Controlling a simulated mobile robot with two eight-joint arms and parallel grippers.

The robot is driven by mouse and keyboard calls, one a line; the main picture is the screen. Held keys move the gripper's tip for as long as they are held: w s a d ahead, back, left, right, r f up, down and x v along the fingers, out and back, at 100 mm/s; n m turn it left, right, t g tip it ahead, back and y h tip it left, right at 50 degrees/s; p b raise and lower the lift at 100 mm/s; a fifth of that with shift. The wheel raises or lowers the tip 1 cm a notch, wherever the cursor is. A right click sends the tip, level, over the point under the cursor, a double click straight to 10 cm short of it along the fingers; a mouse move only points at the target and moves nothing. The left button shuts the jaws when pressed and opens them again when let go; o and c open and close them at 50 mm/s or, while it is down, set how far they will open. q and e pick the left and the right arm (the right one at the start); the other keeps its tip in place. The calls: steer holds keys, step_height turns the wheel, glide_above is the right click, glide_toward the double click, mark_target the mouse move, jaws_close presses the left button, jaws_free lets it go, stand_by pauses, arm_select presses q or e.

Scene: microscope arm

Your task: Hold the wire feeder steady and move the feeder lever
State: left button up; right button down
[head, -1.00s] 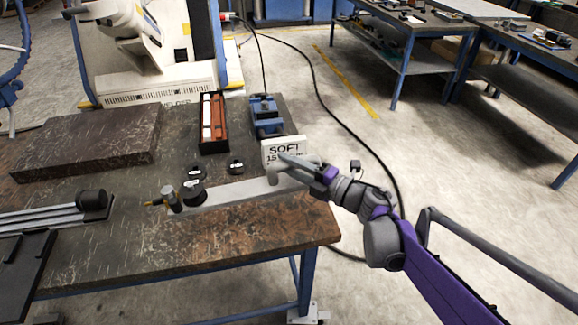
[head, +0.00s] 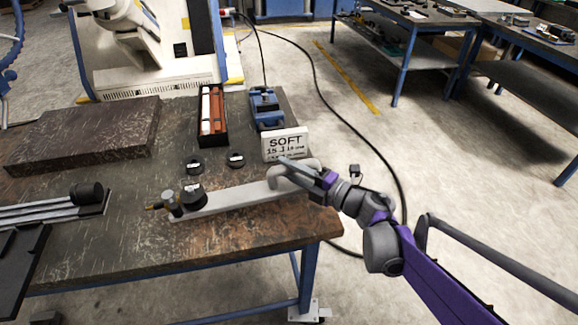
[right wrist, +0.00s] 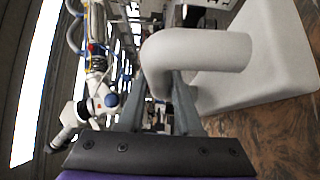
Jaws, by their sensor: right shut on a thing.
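A long flat grey bar (head: 235,200) lies across the bench near its front edge. It has a curved grey handle (head: 276,180) at its right end and a black knob with a brass-tipped fitting (head: 172,200) at its left end. I cannot tell for sure whether this bar is the wire feeder or its lever. My right gripper (head: 294,172) comes in from the right and is shut on the handle. My left gripper is out of view.
Two small black discs lie behind the bar. A dark slab (head: 85,135) and a black clamp-like fixture (head: 88,194) take up the left. The bench front is clear.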

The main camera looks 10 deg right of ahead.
mark_target(288, 184)
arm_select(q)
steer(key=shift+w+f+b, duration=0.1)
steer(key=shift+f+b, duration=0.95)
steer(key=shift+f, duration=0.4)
arm_select(e)
steer(key=shift+a+f, duration=0.15)
steer(key=shift+f, duration=1.75)
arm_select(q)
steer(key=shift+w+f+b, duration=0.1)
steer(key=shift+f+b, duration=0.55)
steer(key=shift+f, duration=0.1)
arm_select(e)
steer(key=shift+f, duration=1.05)
steer(key=shift+s+f, duration=0.15)
steer(key=shift+f, duration=0.05)
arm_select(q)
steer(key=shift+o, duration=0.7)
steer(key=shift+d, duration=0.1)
